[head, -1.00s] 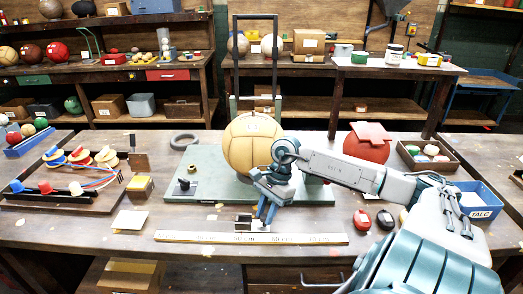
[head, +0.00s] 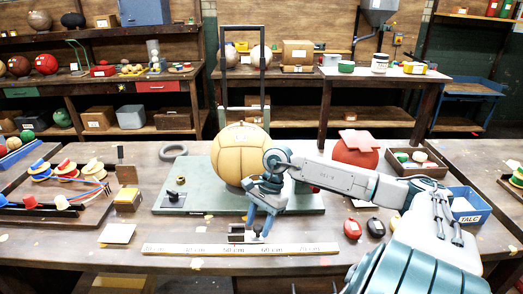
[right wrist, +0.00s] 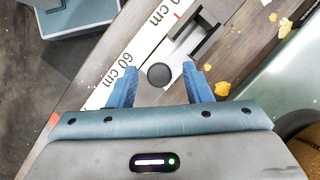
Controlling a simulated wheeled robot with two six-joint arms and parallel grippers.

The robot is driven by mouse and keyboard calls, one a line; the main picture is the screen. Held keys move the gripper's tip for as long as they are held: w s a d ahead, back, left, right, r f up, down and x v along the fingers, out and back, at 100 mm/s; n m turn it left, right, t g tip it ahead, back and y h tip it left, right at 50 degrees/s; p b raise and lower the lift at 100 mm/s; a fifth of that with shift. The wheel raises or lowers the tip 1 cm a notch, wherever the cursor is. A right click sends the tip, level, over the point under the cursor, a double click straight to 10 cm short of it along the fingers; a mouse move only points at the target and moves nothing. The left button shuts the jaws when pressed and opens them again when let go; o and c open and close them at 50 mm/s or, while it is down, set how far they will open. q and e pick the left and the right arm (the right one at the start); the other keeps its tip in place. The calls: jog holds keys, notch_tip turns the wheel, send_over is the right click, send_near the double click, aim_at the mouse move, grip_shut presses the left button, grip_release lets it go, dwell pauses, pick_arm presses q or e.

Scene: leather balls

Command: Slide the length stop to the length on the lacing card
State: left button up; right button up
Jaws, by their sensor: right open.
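A white measuring rule (head: 195,249) with centimetre marks lies along the table's front edge. The length stop (head: 236,238) sits at the rule near the 50 and 60 cm marks, partly hidden by my right gripper (head: 258,236). In the right wrist view, the stop's round black knob (right wrist: 158,74) shows between the two blue fingertips of this gripper (right wrist: 160,88), with gaps on both sides. The gripper is open and points down. A pale card (head: 117,234) lies flat at the front left; I cannot read it or tell if it is the lacing card. My left gripper is out of view.
A tan leather ball (head: 240,157) rests on a green board (head: 300,203) behind the gripper. A red ball (head: 354,153) is to the right. A wooden tray (head: 85,214) with thread spools is at the left, and a blue talc box (head: 466,207) at the right.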

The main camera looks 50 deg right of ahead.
jog(key=shift+d+r, duration=0.35)
jog(key=shift+r, duration=0.2)
jog(key=p+v, duration=0.6)
jog(key=v, duration=0.3)
jog(key=shift+r, duration=0.2)
jog(key=shift+a, duration=0.1)
